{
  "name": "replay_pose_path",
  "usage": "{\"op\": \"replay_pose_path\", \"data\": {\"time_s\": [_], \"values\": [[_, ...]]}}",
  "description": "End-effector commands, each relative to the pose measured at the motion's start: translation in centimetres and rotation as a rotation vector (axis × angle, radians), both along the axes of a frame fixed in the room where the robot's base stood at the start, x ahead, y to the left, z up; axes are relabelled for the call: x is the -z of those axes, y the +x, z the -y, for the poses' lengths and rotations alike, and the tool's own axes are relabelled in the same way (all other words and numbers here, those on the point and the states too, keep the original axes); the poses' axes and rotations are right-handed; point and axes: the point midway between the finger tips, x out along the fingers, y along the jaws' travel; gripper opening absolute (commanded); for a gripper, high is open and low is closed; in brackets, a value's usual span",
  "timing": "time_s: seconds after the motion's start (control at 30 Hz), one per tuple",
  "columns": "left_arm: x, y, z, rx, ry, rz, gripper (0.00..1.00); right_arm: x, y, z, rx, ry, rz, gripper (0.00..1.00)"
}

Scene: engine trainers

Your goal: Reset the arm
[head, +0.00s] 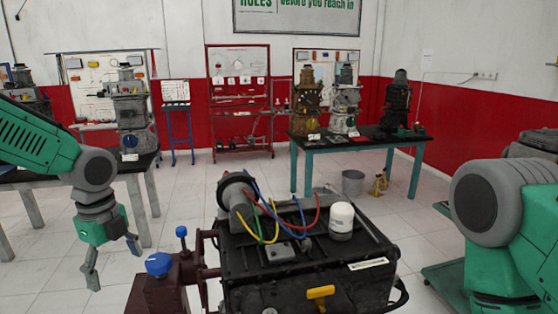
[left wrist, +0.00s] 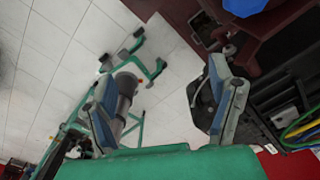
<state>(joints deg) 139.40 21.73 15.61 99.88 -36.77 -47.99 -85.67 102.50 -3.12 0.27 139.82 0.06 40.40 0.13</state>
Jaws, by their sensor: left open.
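My left arm (head: 92,170) comes in from the left of the head view and bends down at the wrist. My left gripper (head: 114,265) hangs open and empty, left of the dark red stand, with floor behind it. In the left wrist view my left gripper (left wrist: 160,82) shows two spread fingers with nothing between them. My right arm (head: 505,215) fills the right edge of the head view, bent close to me. Its gripper is out of view.
A black engine trainer (head: 255,262) with coloured hoses and a white filter (head: 341,220) stands in front centre. Beside it is a dark red stand (head: 165,293) with a blue knob (head: 158,264). A table (head: 352,143) with engines stands behind.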

Motion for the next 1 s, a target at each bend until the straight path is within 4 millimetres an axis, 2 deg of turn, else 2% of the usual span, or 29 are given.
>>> {"op": "replay_pose_path", "data": {"time_s": [0.37,0.57,0.67,0.77,0.9,1.0], "values": [[7.8,-2.1,2.7,-0.167,-0.057,-0.028,0.77,2.4,0.0,0.0,0.0,0.0,0.0,0.0],[14.0,-4.9,4.7,-0.332,-0.099,-0.053,0.77,4.3,0.0,0.0,0.0,0.0,0.0,0.0],[18.4,-7.0,5.9,-0.459,-0.12,-0.074,0.77,5.8,-0.1,0.0,0.0,0.0,0.0,0.0],[24.1,-10.0,7.2,-0.64,-0.138,-0.103,0.77,7.9,-0.1,0.0,0.0,0.0,0.0,0.0],[33.3,-16.3,8.2,-0.995,-0.134,-0.138,0.77,11.6,-0.1,0.0,0.0,0.0,0.0,0.0],[38.9,-21.2,7.9,-1.272,-0.109,-0.132,0.77,14.3,-0.1,0.0,0.0,0.0,-0.001,0.0]]}}
